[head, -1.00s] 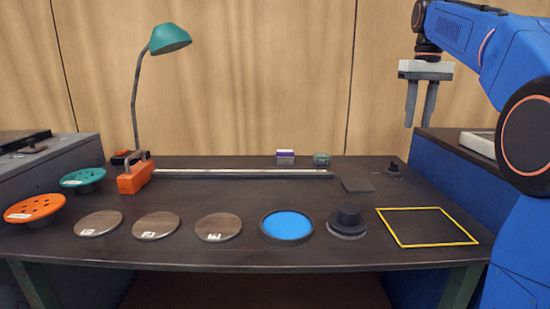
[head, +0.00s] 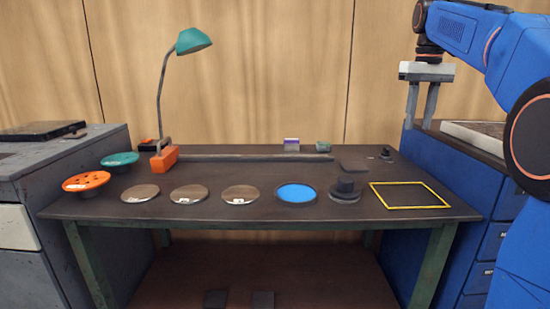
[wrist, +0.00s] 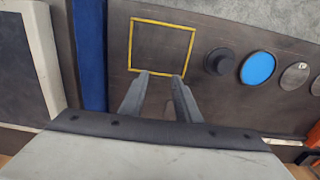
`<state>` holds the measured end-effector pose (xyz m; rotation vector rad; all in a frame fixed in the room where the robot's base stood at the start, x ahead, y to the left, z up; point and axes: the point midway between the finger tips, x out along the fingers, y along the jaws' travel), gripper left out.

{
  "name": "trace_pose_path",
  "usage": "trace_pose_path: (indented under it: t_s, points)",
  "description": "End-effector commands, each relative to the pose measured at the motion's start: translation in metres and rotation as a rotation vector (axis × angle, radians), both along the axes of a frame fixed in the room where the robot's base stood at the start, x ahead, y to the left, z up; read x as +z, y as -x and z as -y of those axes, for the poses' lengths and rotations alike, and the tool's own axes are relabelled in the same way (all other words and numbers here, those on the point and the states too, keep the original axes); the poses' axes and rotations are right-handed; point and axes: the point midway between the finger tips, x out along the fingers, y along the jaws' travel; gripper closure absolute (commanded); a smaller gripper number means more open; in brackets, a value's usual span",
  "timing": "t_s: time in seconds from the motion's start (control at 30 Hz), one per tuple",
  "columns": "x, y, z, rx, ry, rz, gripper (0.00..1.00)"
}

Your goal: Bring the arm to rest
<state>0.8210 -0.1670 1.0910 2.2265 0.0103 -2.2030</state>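My gripper (head: 420,119) is raised at the upper right in the head view, pointing down above the right end of the bench. Its two fingers are apart with nothing between them. In the wrist view my gripper (wrist: 158,80) also shows an empty gap, with the yellow square outline (wrist: 132,45) beyond the fingertips. My blue arm runs along the right edge of the head view.
The dark bench (head: 300,213) holds an orange flange (head: 86,181), a teal flange (head: 119,159), several discs, a blue disc (head: 296,193), a black stepped piece (head: 345,190) and a lamp (head: 193,41). A blue cabinet (head: 465,180) stands right, a grey one (head: 70,180) left.

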Motion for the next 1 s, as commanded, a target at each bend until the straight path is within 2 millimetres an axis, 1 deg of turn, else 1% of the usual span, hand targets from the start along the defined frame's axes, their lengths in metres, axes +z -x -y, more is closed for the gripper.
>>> trace_pose_path:
  t_s: [0.13, 0.37, 0.47, 0.57, 0.67, 0.77, 1.0]
  points:
    - [-0.003, 0.010, -0.005, 0.000, 0.002, 0.013, 0.70]
    - [-0.013, 0.031, -0.015, 0.001, 0.007, 0.039, 0.70]
    - [-0.020, 0.043, -0.020, 0.000, 0.008, 0.055, 0.70]
    - [-0.031, 0.060, -0.028, 0.000, 0.010, 0.075, 0.70]
    - [-0.046, 0.083, -0.037, 0.000, 0.013, 0.103, 0.70]
    - [-0.065, 0.108, -0.046, -0.001, 0.014, 0.132, 0.70]
    - [-0.119, 0.168, -0.065, -0.002, 0.017, 0.204, 0.70]
